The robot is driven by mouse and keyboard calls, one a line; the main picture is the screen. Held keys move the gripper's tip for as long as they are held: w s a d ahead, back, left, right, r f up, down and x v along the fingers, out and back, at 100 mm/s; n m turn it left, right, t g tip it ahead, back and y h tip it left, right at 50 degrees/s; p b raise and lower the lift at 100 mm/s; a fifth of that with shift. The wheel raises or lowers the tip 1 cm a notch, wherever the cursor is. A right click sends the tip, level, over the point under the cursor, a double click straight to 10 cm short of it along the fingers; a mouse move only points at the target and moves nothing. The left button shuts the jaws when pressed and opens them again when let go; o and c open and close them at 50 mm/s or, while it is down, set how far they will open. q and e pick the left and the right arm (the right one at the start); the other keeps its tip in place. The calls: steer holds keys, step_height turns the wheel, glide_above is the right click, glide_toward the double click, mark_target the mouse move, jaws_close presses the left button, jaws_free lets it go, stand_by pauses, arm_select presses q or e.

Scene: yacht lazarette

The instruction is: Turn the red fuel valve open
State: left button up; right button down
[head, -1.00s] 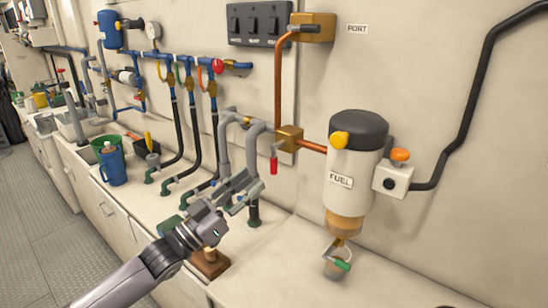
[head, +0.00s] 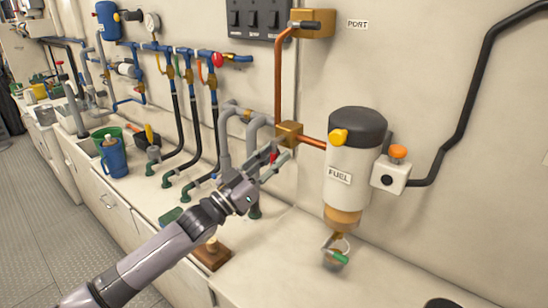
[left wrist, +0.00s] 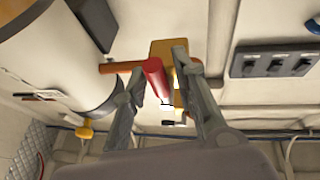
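The red fuel valve handle (head: 272,157) hangs down from a brass valve body (head: 289,132) on the copper pipe, left of the white FUEL filter (head: 352,170). My left gripper (head: 274,161) is at the handle, its fingers partly covering it. In the left wrist view the red handle (left wrist: 156,80) lies between the two spread fingers of my left gripper (left wrist: 160,72), nearer the left finger. The brass body (left wrist: 163,50) is behind it. The fingers look open around the handle; I cannot tell whether either touches it. My right gripper is out of view.
Grey hoses (head: 224,135) run close left of the gripper. The filter and a white box with an orange knob (head: 398,151) stand to the right. A separate red knob (head: 217,59) is on the blue pipes. The counter front (head: 285,270) is mostly clear.

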arm_select(q)
jaws_close()
steer(key=shift+d+n, duration=0.1)
steer(key=shift+n, duration=0.2)
stand_by(0.5)
steer(key=n, duration=0.1)
steer(key=n+t+y+p, duration=0.1)
steer(key=n, duration=0.1)
steer(key=n+t+p, duration=0.1)
steer(key=shift+s+d+r+n+y, duration=0.15)
steer(key=shift+s+d+n+y, duration=0.15)
steer(key=shift+s+d+y, duration=0.1)
steer(key=shift+s+d+r+n+t+y+p, duration=0.1)
steer(key=shift+n+t+y+p, duration=0.3)
steer(key=shift+n, duration=0.5)
steer(key=shift+s+d+r+n+t+y+p, duration=0.15)
steer(key=shift+n+t+y+p, duration=0.25)
steer(key=shift+n, duration=0.5)
steer(key=shift+d+f+n+t+y+p, duration=0.1)
steer(key=shift+n+t+y+p, duration=0.3)
steer(key=shift+n, duration=0.5)
steer(key=shift+y, duration=0.3)
steer(key=shift+o, duration=1.3)
jaws_free()
